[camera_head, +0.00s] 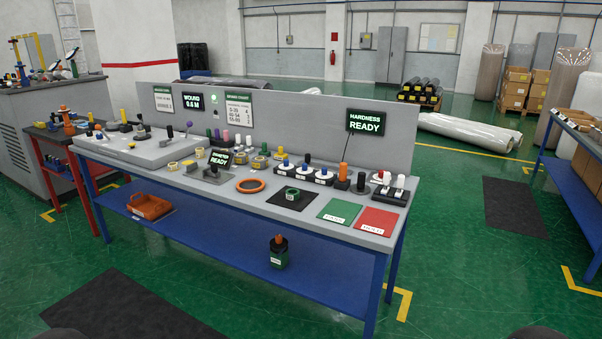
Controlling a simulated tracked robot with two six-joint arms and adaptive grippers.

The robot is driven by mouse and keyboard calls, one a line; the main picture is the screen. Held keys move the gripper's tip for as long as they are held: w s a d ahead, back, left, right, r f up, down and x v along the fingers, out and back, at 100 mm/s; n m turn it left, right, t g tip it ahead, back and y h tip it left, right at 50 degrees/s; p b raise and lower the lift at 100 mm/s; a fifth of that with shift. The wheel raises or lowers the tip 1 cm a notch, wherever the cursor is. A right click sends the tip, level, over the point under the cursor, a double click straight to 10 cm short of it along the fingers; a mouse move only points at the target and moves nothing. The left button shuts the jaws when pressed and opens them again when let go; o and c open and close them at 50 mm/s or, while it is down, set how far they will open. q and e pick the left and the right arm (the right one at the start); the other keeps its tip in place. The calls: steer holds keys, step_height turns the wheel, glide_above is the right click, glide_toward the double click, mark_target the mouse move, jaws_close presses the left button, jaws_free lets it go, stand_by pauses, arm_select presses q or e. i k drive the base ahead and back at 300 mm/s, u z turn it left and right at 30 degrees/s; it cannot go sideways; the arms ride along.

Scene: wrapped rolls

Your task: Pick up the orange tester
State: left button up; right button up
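What looks like the orange tester (342,183) stands upright on the grey bench top, towards the right end. Neither of my grippers can be made out. Only dark rounded shapes show at the bottom edge, left and right, too cut off to identify.
The bench (330,232) has a grey back panel (295,125). In front of the tester lie a black mat (275,201) with a green roll, a green mat (340,211) and a red mat (377,221). An orange ring (240,187) lies further left. Open green floor is in front.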

mark_target(342, 171)
steer(key=u, duration=0.1)
steer(key=k, duration=0.4)
steer(key=u, duration=0.5)
steer(key=i, duration=1.5)
steer(key=z, duration=0.55)
